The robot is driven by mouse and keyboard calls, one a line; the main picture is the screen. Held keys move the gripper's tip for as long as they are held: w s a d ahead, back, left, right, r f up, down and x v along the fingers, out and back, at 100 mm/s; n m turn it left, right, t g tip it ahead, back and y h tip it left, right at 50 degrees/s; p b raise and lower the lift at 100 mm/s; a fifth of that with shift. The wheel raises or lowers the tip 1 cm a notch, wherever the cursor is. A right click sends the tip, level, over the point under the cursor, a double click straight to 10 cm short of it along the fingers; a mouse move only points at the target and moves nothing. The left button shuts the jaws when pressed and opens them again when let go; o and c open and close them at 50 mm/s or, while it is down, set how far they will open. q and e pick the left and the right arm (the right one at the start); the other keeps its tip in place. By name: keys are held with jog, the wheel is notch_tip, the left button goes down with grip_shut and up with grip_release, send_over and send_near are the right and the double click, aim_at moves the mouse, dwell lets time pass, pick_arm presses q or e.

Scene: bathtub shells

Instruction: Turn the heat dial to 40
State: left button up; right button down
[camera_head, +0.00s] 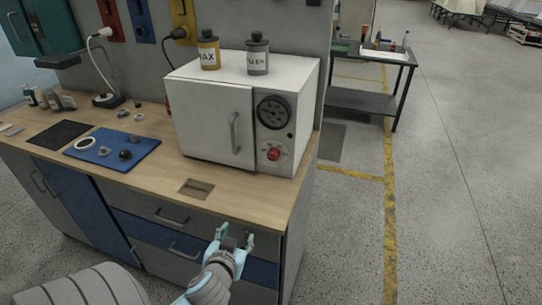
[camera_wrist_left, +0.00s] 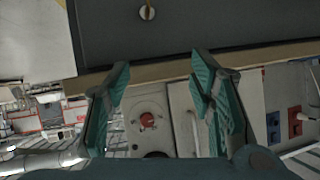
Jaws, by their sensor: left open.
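A white oven-like box (camera_head: 212,120) stands on the wooden workbench. Its front has a door with a handle, a round black gauge (camera_head: 273,112) and, below that, the red heat dial (camera_head: 273,154). The markings around the dial are too small to read. My left gripper (camera_head: 236,238) is open and empty in front of the bench's drawer fronts, lower than the benchtop and well apart from the dial. In the left wrist view the picture is upside down, and the dial (camera_wrist_left: 148,120) shows beyond the bench edge, between the open fingers (camera_wrist_left: 160,85). My right gripper is out of view.
A blue mat (camera_head: 140,152) with small parts lies left on the bench (camera_head: 195,172). The bench edge and drawer handles lie near my left gripper.

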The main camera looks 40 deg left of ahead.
aim_at(272, 157)
pick_arm(q)
jog(key=w+r+t, duration=0.2)
jog(key=r, duration=0.1)
jog(key=w+r+t, duration=0.2)
jog(key=w+r, duration=0.1)
jog(key=w+a+r+t, duration=0.1)
jog(key=w+r+t, duration=0.1)
jog(key=r, duration=0.1)
jog(key=shift+w+a+r, duration=0.1)
jog(key=shift+w+r, duration=0.15)
jog(key=shift+w, duration=0.15)
jog(key=shift+t+h, duration=0.3)
jog(key=p+x, duration=0.1)
jog(key=x, duration=1.3)
jog(key=shift+w+r+p, duration=0.15)
jog(key=shift+w+p, duration=0.1)
jog(key=shift+p, duration=0.05)
jog(key=c, duration=1.2)
jog(key=shift+o, duration=0.2)
